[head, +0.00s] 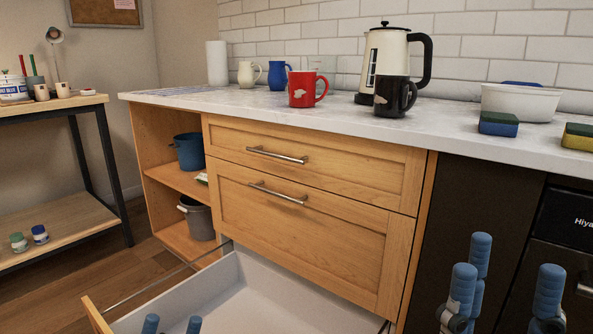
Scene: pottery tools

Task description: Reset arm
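My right gripper (507,287) is at the bottom right, with its blue fingertips pointing up. Its fingers are spread apart and nothing is between them. It is in front of the dark cabinet panel, below the counter. My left gripper (172,325) barely shows at the bottom edge, in front of the open drawer (262,290). Two of its blue tips show with an empty gap between them. The rest of it is out of frame.
The counter (330,120) holds a red mug (302,90), black mug (391,96), kettle (388,52), white bowl (519,101) and sponges (498,123). The pulled-out drawer fills the lower middle. A shelf table (55,108) stands at left. Floor shows between them.

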